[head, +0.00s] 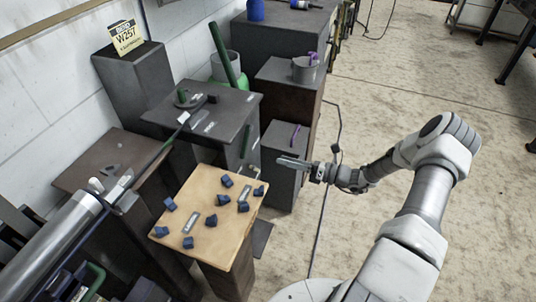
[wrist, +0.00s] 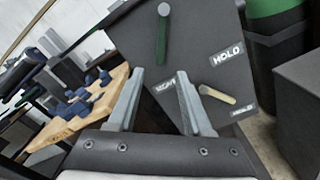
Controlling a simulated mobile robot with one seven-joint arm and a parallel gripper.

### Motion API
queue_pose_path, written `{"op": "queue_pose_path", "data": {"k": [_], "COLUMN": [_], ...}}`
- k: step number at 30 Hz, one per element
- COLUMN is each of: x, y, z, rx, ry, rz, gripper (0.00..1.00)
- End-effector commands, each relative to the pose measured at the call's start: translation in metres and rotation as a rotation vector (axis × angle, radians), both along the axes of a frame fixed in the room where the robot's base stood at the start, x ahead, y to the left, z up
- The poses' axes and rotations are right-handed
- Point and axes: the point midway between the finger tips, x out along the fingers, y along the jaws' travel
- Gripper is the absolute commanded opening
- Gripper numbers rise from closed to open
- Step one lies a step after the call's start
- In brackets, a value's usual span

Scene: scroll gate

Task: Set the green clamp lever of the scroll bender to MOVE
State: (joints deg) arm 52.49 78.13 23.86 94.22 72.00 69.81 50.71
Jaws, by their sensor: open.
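In the wrist view, a green lever (wrist: 162,38) with a pale round end stands nearly upright on a dark panel (wrist: 205,25). A HOLD label (wrist: 229,54) is right of it. Another label (wrist: 165,88) below it is partly hidden by my finger and seems to read MOVE. In the head view the green lever (head: 245,141) shows on the side of the dark stand (head: 222,108). My gripper (wrist: 160,75) is open and empty, its fingers below the lever in the picture. In the head view my gripper (head: 282,161) is right of the stand, apart from it.
A second, pale-tipped lever (wrist: 218,95) is on the panel near another label (wrist: 242,111). A wooden board (head: 215,215) with several blue blocks stands in front. A dark box (head: 283,150) with a purple piece is behind my gripper.

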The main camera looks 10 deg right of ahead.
Motion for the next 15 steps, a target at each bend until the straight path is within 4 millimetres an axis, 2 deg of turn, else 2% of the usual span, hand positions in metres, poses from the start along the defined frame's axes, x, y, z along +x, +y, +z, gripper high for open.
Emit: {"op": "queue_pose_path", "data": {"k": [1, 6, 15], "x": [-0.006, -0.020, -0.027], "y": [-0.010, -0.031, -0.040], "z": [0.000, 0.000, 0.000], "rx": [-0.001, 0.000, 0.000], "ry": [0.000, -0.001, 0.000], "rz": [-0.003, -0.001, 0.000], "gripper": [0.50, 0.50, 0.50]}}
